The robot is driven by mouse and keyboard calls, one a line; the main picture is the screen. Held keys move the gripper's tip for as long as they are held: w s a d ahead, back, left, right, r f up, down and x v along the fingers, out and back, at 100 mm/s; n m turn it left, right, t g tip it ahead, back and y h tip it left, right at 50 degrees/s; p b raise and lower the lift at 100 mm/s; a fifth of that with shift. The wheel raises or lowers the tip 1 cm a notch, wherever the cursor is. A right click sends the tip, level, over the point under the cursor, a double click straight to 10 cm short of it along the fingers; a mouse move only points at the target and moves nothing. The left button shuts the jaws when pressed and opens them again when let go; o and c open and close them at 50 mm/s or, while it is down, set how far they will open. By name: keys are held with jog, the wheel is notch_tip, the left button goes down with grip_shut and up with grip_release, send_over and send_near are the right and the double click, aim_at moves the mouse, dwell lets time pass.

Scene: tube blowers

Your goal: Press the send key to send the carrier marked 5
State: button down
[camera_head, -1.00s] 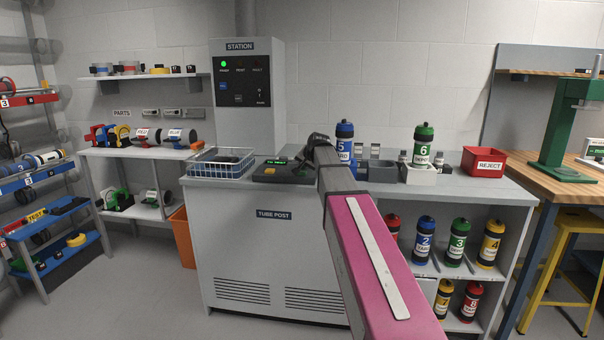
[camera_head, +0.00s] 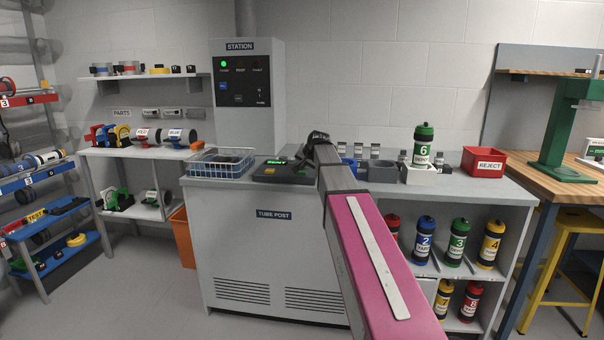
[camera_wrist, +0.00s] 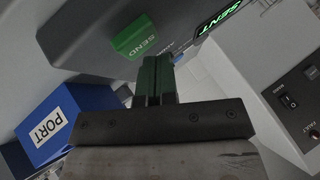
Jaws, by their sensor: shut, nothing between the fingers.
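The green send key (camera_wrist: 133,37), lettered SEND, is on a dark console (camera_head: 272,173) on the counter. The console's lit display (camera_wrist: 222,14) reads SENT in the wrist view. My gripper (camera_wrist: 156,65) is shut and empty, its fingertips close beside the key; I cannot tell whether they touch it. In the head view my own wrist hides the fingertips. A blue block labelled PORT (camera_wrist: 48,127) is at the left of the wrist view, and a blue holder (camera_head: 349,165) stands right of my wrist in the head view. No carrier marked 5 is visible.
A wire basket (camera_head: 221,167) is left of the console. Grey holders (camera_head: 382,171), the green carrier 6 (camera_head: 423,145) and a red REJECT bin (camera_head: 484,161) are to the right. The station panel (camera_head: 245,85) shows a green light. Several carriers stand on shelves below.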

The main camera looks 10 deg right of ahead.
aim_at(304, 171)
jog(key=shift+r, duration=2.85)
jog(key=shift+s, duration=0.1)
